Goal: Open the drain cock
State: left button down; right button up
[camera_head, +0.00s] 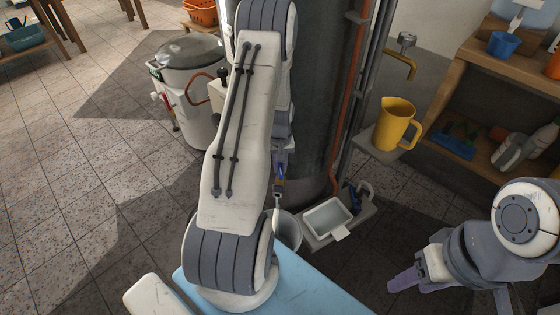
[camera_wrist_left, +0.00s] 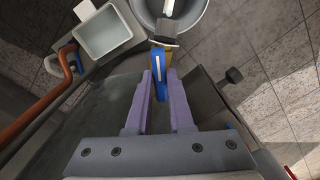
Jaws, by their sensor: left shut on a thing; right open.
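The drain cock, with brass parts and a blue lever (camera_wrist_left: 159,69), sits low on the side of a large dark metal tank (camera_head: 325,90). In the left wrist view, my left gripper (camera_wrist_left: 161,80) has its purple fingers on either side of the blue lever and is shut on it. In the head view my own arm covers most of this gripper and the cock; only a small blue and brass part shows beside the tank. My right gripper (camera_head: 452,292) is open and empty at the lower right.
A grey bucket (camera_head: 290,232) stands on the floor below the cock. A white basin (camera_head: 327,218) sits beside it, near another blue-handled fitting (camera_head: 355,198). A yellow jug (camera_head: 392,125) stands on a ledge under a brass tap (camera_head: 401,62). Wooden shelves (camera_head: 470,95) are at the right.

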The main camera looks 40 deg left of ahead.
aim_at(280, 168)
pick_arm(q)
jog(key=shift+m+p, duration=0.6)
jog(key=shift+m, duration=0.5)
jog(key=c, duration=0.8)
grip_release()
notch_tip(280, 168, up, 10)
jog(key=p, duration=0.3)
jog(key=shift+r, duration=0.2)
